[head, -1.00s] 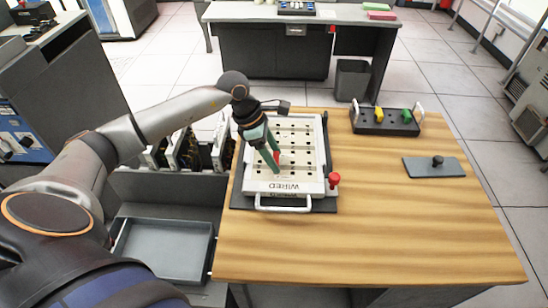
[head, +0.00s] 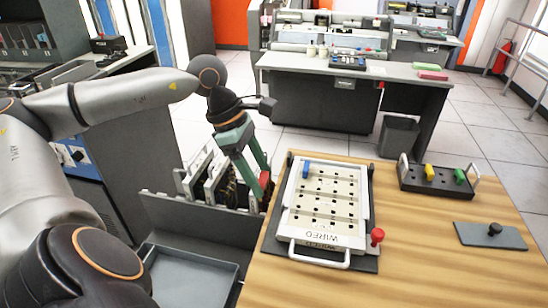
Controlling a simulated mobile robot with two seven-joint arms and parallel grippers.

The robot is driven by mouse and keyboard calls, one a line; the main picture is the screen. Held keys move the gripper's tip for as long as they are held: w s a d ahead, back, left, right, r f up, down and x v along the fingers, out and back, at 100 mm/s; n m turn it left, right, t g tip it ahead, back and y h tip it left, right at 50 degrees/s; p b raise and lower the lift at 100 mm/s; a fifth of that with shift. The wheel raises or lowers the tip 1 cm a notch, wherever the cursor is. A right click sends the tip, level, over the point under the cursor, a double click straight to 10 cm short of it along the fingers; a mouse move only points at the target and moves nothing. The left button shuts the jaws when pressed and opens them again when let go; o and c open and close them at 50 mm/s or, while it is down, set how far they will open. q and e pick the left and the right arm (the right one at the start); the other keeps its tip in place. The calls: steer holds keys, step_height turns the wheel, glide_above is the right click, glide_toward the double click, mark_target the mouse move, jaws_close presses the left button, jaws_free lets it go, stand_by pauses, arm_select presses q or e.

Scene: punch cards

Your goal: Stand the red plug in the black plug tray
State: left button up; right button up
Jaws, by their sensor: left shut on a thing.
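My left gripper (head: 260,182) has green fingers and is shut on the red plug (head: 265,179), whose lower part is hard to make out. It holds the plug at the left edge of the white board marked WIRED (head: 343,239), clear of the holes. The black plug tray (head: 411,185) stands at the back right of the wooden table, with a handle at each end. A yellow plug (head: 429,172) and a green plug (head: 460,176) stand in it. My right gripper is not in view.
A blue plug (head: 306,169) stands in the board's far left corner. A red knob (head: 377,236) is at the board's right side. A grey plate with a black knob (head: 490,235) lies at the right. The wooden table (head: 420,270) is bare in front.

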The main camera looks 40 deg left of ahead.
arm_select(q)
steer(key=shift+s+a+r+p, duration=0.1)
steer(key=shift+s+r+p, duration=0.1)
steer(key=shift+r+p, duration=0.9)
steer(key=shift+s+a+r+p, duration=0.15)
steer(key=shift+r+p, duration=0.45)
steer(key=shift+r, duration=1)
